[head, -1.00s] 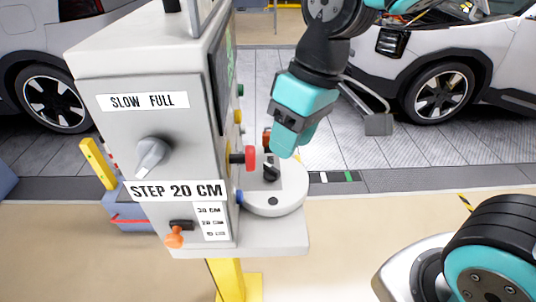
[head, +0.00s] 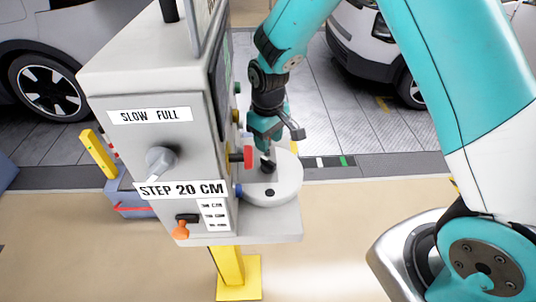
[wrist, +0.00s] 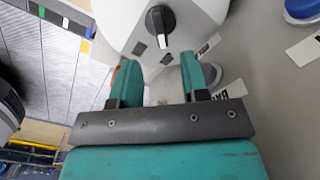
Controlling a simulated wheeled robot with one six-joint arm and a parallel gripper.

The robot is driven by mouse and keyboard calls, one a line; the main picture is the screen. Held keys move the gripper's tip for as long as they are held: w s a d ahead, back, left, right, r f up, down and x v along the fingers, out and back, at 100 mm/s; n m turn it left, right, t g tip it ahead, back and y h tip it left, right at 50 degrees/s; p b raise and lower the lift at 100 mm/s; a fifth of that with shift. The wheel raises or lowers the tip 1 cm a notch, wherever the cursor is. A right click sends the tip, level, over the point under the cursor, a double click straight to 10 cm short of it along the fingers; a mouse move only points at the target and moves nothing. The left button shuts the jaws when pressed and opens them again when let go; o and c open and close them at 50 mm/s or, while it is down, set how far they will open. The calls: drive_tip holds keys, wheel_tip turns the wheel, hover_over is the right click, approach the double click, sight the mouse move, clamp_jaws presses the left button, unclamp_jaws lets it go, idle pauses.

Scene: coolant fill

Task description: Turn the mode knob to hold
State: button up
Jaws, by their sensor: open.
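A black knob (head: 267,165) with a pale pointer line stands on a white round drum (head: 285,185) at the cabinet's right side. It also shows in the wrist view (wrist: 160,25), with dark marks and a label around it. My gripper (head: 265,142) points down just above this knob. In the wrist view its two teal fingers (wrist: 160,66) are apart with nothing between them, and the knob lies just past the fingertips. Which word the pointer faces is unreadable.
The grey cabinet (head: 110,90) stands close left of my gripper. A red button (head: 247,156) sticks out from its side near the fingers. An orange-tipped lever (head: 181,231) is low on the front. Cars stand behind; floor at front is clear.

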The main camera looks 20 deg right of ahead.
sight(268, 160)
wheel_tip(268, 160, down, 8)
drive_tip(key=shift+r+p, duration=0.2)
drive_tip(key=shift+p, duration=0.7)
clamp_jaws()
